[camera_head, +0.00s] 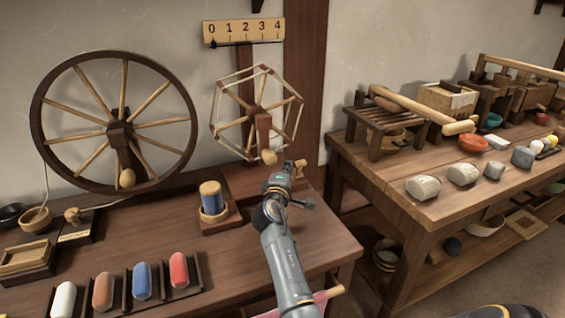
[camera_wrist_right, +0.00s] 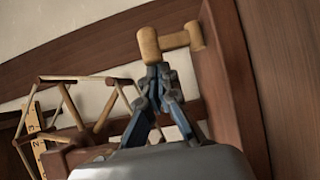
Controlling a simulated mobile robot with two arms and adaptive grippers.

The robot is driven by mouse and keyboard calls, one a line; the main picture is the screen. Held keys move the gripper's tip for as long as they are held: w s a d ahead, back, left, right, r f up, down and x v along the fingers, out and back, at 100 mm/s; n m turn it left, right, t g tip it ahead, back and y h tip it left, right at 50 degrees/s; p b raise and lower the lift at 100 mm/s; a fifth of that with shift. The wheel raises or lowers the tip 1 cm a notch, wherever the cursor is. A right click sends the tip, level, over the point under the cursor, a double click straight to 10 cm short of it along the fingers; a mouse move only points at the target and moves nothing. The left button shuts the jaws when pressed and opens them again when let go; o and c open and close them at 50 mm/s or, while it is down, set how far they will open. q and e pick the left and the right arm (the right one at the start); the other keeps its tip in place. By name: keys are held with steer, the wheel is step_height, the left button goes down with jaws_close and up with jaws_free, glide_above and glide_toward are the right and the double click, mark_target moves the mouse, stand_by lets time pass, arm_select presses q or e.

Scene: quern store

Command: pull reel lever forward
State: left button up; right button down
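The reel (camera_head: 228,132) is a six-sided wooden frame with spokes, standing at the back of the left table; part of it shows in the right wrist view (camera_wrist_right: 78,78). A pale wooden lever handle (camera_wrist_right: 180,40) with a rounded end sticks out beside a dark post in the right wrist view. In the head view a small wooden piece, likely this handle (camera_head: 300,165), shows at my gripper's tip. My right gripper (camera_wrist_right: 158,69) has its fingertips close together right at the handle's rounded end. I see nothing clearly between them. My left gripper is not in view.
A spoked wheel (camera_head: 88,84) stands left of the reel. A blue spool (camera_head: 210,192) and a rack of coloured spools (camera_head: 117,308) sit on the left table (camera_head: 90,245). A numbered scale (camera_head: 243,31) hangs above. A crowded second table (camera_head: 395,180) stands right.

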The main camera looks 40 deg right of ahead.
steer(key=shift+s+f, duration=0.15)
steer(key=shift+s, duration=0.25)
steer(key=shift+s+a+f, duration=0.15)
steer(key=shift+s+a, duration=0.2)
steer(key=v, duration=0.6)
steer(key=shift+s+a, duration=0.15)
steer(key=shift+a, duration=0.15)
